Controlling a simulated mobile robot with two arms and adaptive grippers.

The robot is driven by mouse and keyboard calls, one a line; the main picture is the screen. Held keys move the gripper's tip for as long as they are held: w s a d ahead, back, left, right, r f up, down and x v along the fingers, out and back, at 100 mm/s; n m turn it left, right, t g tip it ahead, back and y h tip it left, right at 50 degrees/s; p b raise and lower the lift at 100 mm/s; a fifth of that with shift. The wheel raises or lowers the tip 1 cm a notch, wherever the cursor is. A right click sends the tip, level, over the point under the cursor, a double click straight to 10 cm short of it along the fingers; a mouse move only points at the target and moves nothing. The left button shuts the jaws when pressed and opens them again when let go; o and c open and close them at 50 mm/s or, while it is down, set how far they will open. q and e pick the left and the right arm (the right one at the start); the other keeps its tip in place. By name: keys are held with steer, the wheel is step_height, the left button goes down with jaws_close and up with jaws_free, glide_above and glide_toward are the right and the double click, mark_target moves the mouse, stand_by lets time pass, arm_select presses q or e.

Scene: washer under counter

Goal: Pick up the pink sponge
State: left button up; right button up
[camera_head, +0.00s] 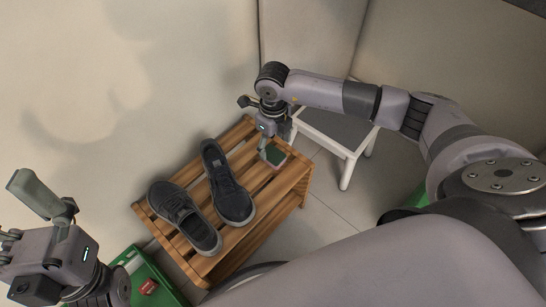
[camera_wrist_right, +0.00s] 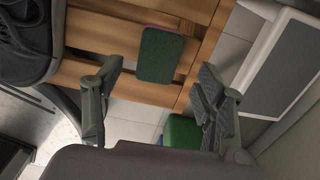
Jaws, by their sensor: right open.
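A sponge (camera_head: 274,155) lies on the right end of the slatted wooden rack (camera_head: 240,243). Its upper face looks dark green, and a narrow pinkish edge shows along its far side. In the right wrist view the sponge (camera_wrist_right: 160,56) lies flat on the slats, ahead of the fingers and between their lines. My right gripper (camera_head: 268,142) is above the rack by the sponge. It also shows in the right wrist view (camera_wrist_right: 158,84), open and empty, with its fingers wide apart. My left gripper (camera_head: 24,212) is at the left edge, apart from the rack; its fingers look spread and empty.
Two dark shoes (camera_head: 184,218) (camera_head: 226,184) stand on the rack left of the sponge. A white-framed stool (camera_head: 346,165) stands close to the right. A green crate (camera_head: 168,284) with a small red item (camera_head: 148,286) is at lower left. Walls stand behind.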

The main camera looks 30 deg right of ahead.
mark_target(273, 154)
step_height(273, 154, down, 4)
steer(key=shift+a+f+b, duration=0.1)
steer(key=shift+f+b, duration=0.15)
steer(key=shift+b, duration=0.6)
steer(key=shift+r, duration=0.1)
steer(key=c, duration=0.8)
